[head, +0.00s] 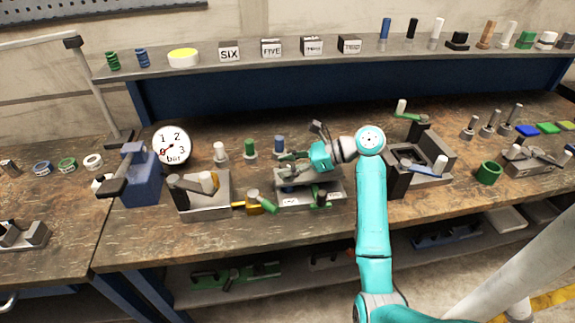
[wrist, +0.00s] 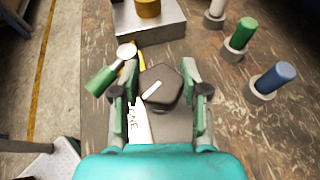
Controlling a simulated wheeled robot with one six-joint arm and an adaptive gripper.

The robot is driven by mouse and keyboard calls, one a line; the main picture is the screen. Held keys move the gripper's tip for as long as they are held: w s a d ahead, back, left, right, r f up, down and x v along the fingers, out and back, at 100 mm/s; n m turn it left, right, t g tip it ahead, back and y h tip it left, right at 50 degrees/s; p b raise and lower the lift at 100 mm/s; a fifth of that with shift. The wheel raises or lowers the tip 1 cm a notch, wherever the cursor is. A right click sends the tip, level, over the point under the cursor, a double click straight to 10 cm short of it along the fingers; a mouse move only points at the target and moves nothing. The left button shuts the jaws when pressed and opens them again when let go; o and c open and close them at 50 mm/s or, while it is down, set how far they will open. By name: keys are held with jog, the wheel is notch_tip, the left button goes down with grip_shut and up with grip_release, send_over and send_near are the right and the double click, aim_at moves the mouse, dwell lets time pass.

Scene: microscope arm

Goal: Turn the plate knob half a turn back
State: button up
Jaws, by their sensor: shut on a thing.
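The plate knob (wrist: 163,84) is a dark, many-sided knob with a white line on top. In the wrist view the line slants from lower left to upper right. My gripper (wrist: 160,78) has one green finger on each side of the knob and is shut on it. A white lettered strip (wrist: 138,122) lies on the grey plate below the knob, partly hidden by the left finger. In the head view my gripper (head: 290,157) is over the grey fixture (head: 310,196) at the bench's middle, and the knob is hard to make out there.
A green-handled valve (wrist: 103,80) with a yellow body is close to the left finger. Green (wrist: 240,38) and blue (wrist: 273,79) pegs stand to the right. A grey block (head: 203,201) stands left of the fixture, and a grey open box (head: 430,172) stands right of my arm.

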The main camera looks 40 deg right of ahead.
jog(key=o, duration=1.2)
jog(key=shift+c, duration=0.2)
jog(key=v, duration=1.2)
